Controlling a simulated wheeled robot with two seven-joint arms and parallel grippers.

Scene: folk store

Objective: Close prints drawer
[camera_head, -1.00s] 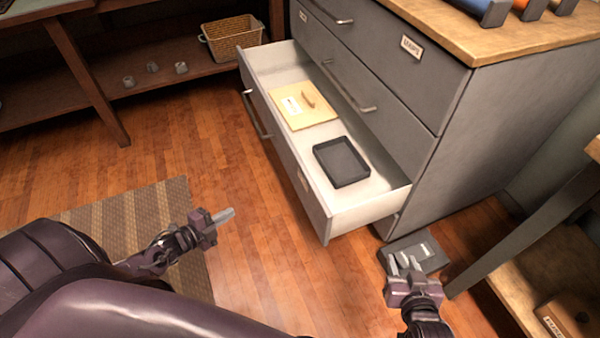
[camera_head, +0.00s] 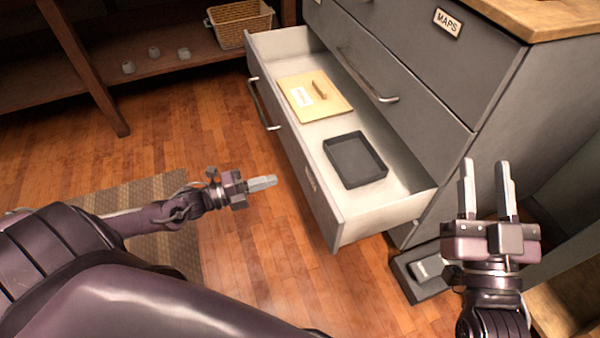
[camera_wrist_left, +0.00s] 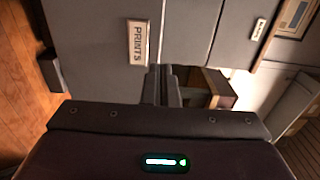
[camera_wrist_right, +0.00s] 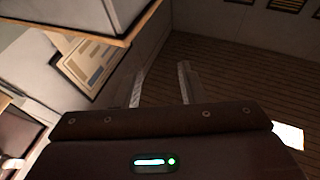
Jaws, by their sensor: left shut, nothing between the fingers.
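The prints drawer (camera_head: 330,218) is the lower drawer of the grey cabinet (camera_head: 545,125) and stands pulled out. It holds a tan folder (camera_head: 302,106) and a black tray (camera_head: 354,160). Its PRINTS label (camera_wrist_left: 138,43) faces my left wrist camera, and its handle (camera_head: 262,106) is on the front's far part. My left gripper (camera_head: 275,183) is shut and empty, left of the drawer front and apart from it. My right gripper (camera_head: 486,185) is open and empty, raised to the right of the drawer's near end, in front of the cabinet side.
A dark box-like thing (camera_head: 405,283) lies on the floor below the drawer's near end. A shelf at the back left holds a wicker basket (camera_head: 240,24) and several small pale items. The wood floor (camera_head: 265,265) before the drawer is clear. A striped rug (camera_head: 165,255) lies left.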

